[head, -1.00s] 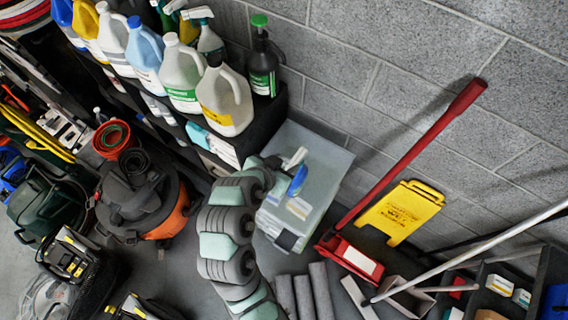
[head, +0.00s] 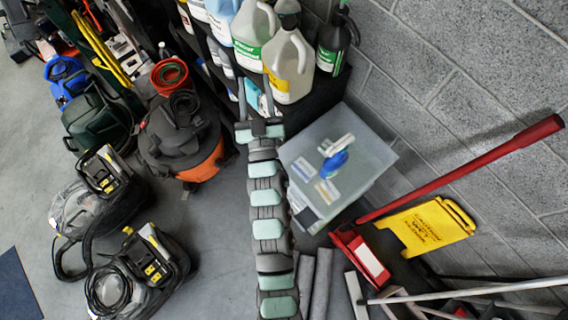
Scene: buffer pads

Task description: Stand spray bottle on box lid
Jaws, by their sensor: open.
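A spray bottle with a blue body (head: 334,164) and a white trigger head (head: 338,143) is on the lid of a translucent grey box (head: 368,158). It looks upright, seen steeply from above, with its base partly hidden under the head. My gripper (head: 258,106) is open and empty, to the left of the bottle and clear of it. Its two fingers point up the picture, towards the dark shelf. Pale labels (head: 327,190) show on the box, left of and below the bottle.
Large jugs (head: 288,65) and a dark green-labelled bottle (head: 333,45) stand on the shelf above the box. A black and orange vacuum (head: 180,140) is left of my gripper. A red-handled tool (head: 460,165) and a yellow caution sign (head: 428,226) are to the right.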

